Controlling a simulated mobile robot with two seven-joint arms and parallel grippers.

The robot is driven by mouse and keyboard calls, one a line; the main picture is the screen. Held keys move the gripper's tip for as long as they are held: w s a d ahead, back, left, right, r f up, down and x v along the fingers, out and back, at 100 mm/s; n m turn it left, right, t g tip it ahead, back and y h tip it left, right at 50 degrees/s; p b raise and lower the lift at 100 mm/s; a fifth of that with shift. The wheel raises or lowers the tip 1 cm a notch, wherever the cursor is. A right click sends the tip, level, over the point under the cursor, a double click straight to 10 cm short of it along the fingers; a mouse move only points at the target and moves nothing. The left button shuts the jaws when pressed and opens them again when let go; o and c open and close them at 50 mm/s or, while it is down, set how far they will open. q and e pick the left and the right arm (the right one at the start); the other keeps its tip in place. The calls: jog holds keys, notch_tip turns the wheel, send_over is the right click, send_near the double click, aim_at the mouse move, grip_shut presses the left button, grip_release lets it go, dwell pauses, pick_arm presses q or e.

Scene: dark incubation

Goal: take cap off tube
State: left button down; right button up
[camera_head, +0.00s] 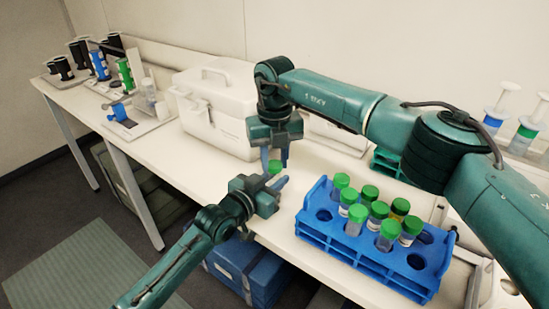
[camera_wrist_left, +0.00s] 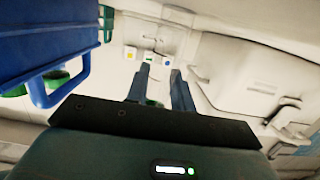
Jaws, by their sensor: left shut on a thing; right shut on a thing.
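My right gripper (camera_head: 275,160) points down from above, with a green cap (camera_head: 274,167) between its fingertips. My left gripper (camera_head: 281,183) comes in from the lower left, its blue fingers just below the cap and around the tube. The tube's body is mostly hidden by the fingers, and I cannot tell whether cap and tube are apart. In the left wrist view, a green bit of the cap (camera_wrist_left: 152,103) shows by the fingers. Both grippers are together above the table's front edge, left of the blue rack.
The blue rack (camera_head: 352,257) holds several green-capped tubes and has empty holes. A white case (camera_head: 222,105) stands behind the grippers. A blue box (camera_head: 250,268) is below the table. The table (camera_head: 165,160) is clear left of the grippers.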

jog(key=n, duration=1.7)
jog(key=shift+n, duration=0.4)
jog(key=n, duration=0.6)
jog(key=shift+r, duration=0.2)
jog(key=shift+r, duration=1)
